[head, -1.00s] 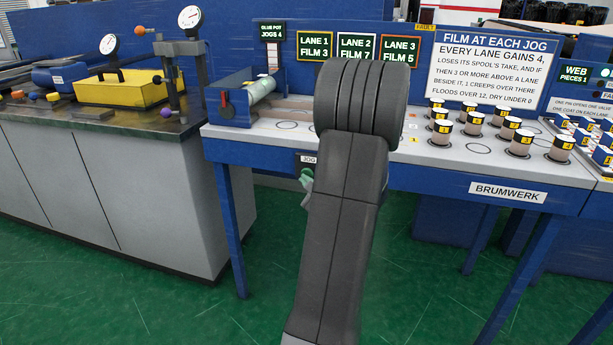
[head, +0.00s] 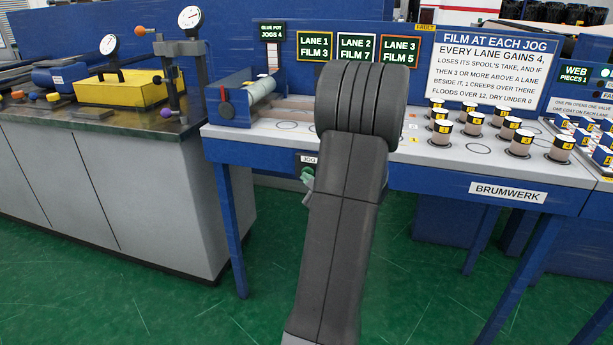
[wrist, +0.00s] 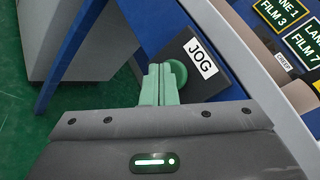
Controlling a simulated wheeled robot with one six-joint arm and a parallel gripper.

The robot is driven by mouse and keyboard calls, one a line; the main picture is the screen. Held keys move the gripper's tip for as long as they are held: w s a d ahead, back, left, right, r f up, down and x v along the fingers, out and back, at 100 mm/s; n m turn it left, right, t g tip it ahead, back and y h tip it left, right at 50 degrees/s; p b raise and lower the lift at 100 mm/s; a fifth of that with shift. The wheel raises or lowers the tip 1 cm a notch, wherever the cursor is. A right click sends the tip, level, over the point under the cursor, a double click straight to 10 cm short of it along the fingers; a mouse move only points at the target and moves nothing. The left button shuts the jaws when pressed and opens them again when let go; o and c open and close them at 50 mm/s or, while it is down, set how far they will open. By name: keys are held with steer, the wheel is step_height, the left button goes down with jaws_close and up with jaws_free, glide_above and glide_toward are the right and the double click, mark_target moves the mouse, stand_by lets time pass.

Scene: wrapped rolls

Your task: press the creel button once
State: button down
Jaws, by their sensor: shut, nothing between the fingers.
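A round green button (wrist: 179,73) sits on a dark panel with a white JOG label (wrist: 201,58) in the wrist view. The same JOG label (head: 309,160) shows on the bench front in the head view. My gripper (wrist: 158,69) is shut and empty, with its pale green fingers just left of the button and overlapping its edge in the picture. I cannot tell whether they touch it. In the head view my arm hides part of the bench front, and the gripper (head: 308,181) shows small beside the panel. No button is readably marked creel.
The blue-framed bench carries a BRUMWERK plate (head: 508,192) and several upright spools (head: 519,143). Lane displays (head: 357,49) stand behind my arm. A grey cabinet (head: 150,200) is at the left. Green floor (head: 130,300) lies open in front.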

steer(key=shift+w, duration=0.25)
stand_by(0.5)
steer(key=shift+s+a+b, duration=0.15)
steer(key=shift+s+b, duration=0.2)
steer(key=shift+s, duration=0.3)
steer(key=shift+s+a+b, duration=0.15)
steer(key=shift+s+b, duration=0.15)
steer(key=shift+s, duration=0.3)
steer(key=s, duration=0.1)
steer(key=s+a+b, duration=0.1)
steer(key=s, duration=0.1)
steer(key=s+b, duration=0.1)
steer(key=shift+s+a, duration=0.3)
steer(key=shift+s, duration=0.05)
